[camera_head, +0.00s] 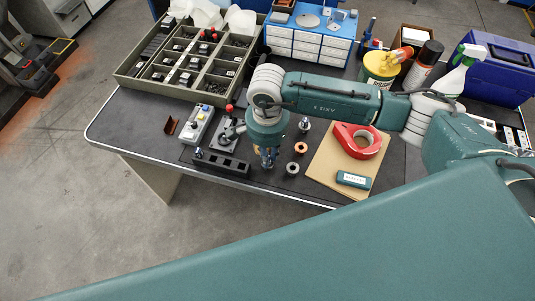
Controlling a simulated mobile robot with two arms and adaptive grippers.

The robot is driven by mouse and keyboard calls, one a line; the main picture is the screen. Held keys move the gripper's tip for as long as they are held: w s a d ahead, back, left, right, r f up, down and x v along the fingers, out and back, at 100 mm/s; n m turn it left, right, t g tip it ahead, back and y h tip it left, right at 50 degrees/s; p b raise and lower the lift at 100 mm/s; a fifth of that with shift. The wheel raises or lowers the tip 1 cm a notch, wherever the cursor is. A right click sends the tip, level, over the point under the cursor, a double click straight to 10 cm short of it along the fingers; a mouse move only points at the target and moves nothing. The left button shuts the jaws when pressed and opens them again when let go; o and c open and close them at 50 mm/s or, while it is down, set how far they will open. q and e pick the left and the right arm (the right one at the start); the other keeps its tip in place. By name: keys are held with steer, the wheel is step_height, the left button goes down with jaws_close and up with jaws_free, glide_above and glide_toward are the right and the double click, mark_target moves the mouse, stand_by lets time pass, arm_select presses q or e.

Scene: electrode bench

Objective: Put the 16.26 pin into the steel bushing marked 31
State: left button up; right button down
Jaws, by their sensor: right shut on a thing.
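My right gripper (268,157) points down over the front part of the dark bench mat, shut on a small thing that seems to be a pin. The fingers largely hide the pin, and no size marking can be read. A grey steel-coloured bushing (292,169) stands on the mat just right of the gripper, near the front edge. A copper-coloured ring (300,148) stands behind it. A small silver piece (304,125) stands farther back. No number can be read on any of them. My left gripper is not in view.
A black block with holes (221,164) lies left of the gripper, with a grey device (197,125) behind it. Red tape (356,141) and a teal case (353,180) lie on cardboard (323,166) at right. A parts tray (125,74) stands behind.

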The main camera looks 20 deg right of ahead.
steer(key=c, duration=1.6)
jaws_free()
steer(key=shift+r, duration=0.1)
step_height(320, 180, up, 12)
steer(key=shift+f, duration=0.1)
